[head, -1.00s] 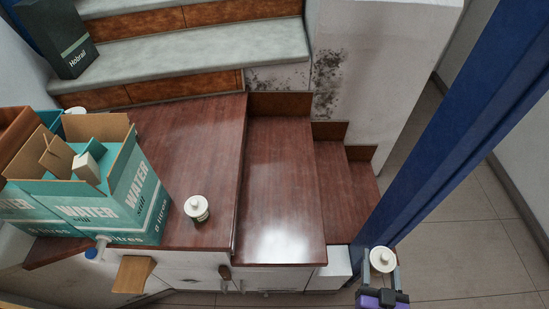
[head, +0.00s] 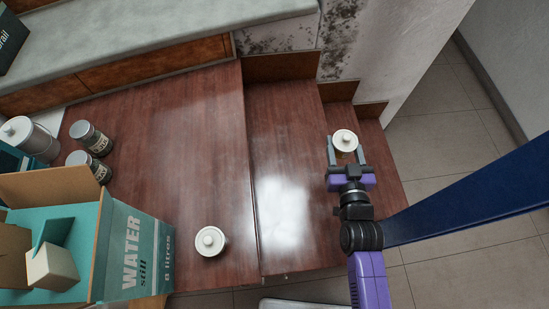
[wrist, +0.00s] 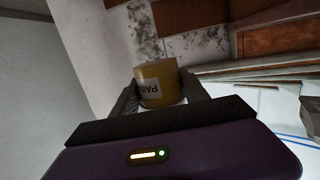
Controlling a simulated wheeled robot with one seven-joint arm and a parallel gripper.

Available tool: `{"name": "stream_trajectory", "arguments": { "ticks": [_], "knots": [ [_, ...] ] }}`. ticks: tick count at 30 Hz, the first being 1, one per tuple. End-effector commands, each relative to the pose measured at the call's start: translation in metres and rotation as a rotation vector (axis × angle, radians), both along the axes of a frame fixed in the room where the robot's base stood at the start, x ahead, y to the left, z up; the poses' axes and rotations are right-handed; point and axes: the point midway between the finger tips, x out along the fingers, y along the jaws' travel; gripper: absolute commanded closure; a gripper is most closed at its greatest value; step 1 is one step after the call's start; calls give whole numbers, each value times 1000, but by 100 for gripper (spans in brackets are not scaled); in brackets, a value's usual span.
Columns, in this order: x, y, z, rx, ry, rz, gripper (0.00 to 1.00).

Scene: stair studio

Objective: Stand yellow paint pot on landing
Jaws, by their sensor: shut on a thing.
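The yellow paint pot (wrist: 160,84) is between the fingers of my gripper, and its printed label shows in the wrist view. In the head view only its white knobbed lid (head: 345,140) shows clearly. My gripper (head: 346,153) is shut on the pot and is over the lower steps at the right. The landing (head: 160,135) is the wide dark red wooden surface at the left. A second white-lidded pot (head: 210,241) stands near its front edge; its colour is hidden from above.
A teal water carton (head: 140,258) stands open at the lower left. Two dark jars (head: 88,137) and a white-lidded can (head: 28,136) stand at the landing's left. Its middle is clear. A blue post (head: 470,205) crosses the right. Grey stairs (head: 130,40) rise behind.

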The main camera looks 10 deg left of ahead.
Motion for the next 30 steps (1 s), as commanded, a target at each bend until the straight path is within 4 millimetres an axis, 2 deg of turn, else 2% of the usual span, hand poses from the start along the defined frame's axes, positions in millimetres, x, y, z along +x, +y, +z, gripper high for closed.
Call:
{"name": "stream_trajectory", "arguments": {
  "ticks": [1,7,14,17,23,26,30],
  "knots": [
    [4,11,1,2,-4,27,100],
    [14,47,11,3,-4,127,100],
    [18,90,25,4,-4,257,100],
    [16,118,36,3,-7,344,100],
    [-2,185,67,0,-11,586,100],
    [-21,222,88,0,-13,739,100],
    [-58,269,119,-2,-15,967,100]
  ]
}}
